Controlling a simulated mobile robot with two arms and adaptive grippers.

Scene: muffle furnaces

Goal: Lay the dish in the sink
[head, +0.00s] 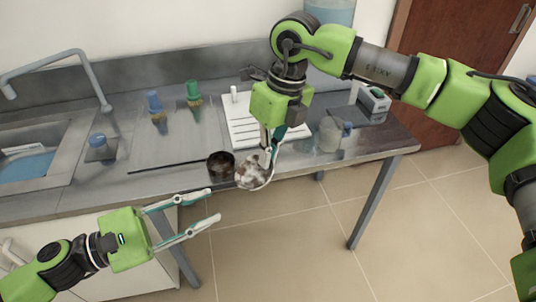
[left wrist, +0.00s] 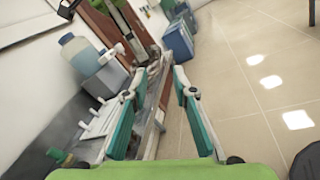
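The dish (head: 251,174) is a round, pale piece with brown stains, at the bench's front edge in the head view. My right gripper (head: 268,153) points down from above, its fingers closed at the dish's right side. The dish looks tilted; whether it touches the bench is unclear. The sink (head: 66,150) is a metal basin at the far left with a blue patch inside and a grey tap (head: 62,57) over it. My left gripper (head: 216,204) is open and empty, in front of the bench and below the dish. Its spread fingers also show in the left wrist view (left wrist: 160,78).
A dark round cup (head: 221,167) stands just left of the dish, by a thin black rod (head: 165,166). Blue (head: 155,103) and green (head: 194,92) bottles and a blue-capped jar (head: 98,146) stand between sink and dish. A white tray (head: 240,125) lies behind.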

